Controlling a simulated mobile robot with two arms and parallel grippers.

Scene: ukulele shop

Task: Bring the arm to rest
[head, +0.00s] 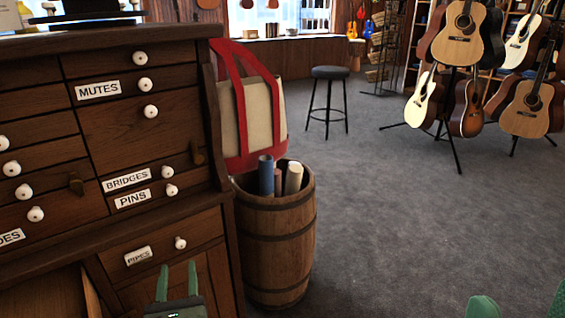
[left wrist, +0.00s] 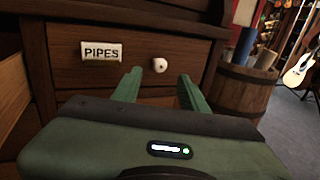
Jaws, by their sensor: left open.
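My left gripper (head: 177,268) is at the bottom of the head view, in front of the lower part of the dark wooden drawer cabinet (head: 130,228). Its two green fingers point up and stand apart, with nothing between them. In the left wrist view the open fingers (left wrist: 160,78) are in front of the drawer labelled PIPES (left wrist: 101,52), just below its white knob (left wrist: 159,65). I cannot tell whether they touch the drawer front.
A wooden barrel (head: 275,240) with rolled tubes stands right of the cabinet. A red and cream tote bag (head: 258,115) is behind it. A black stool (head: 330,73) and guitars on stands (head: 458,50) are farther back. The grey carpet (head: 390,220) is clear at centre right.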

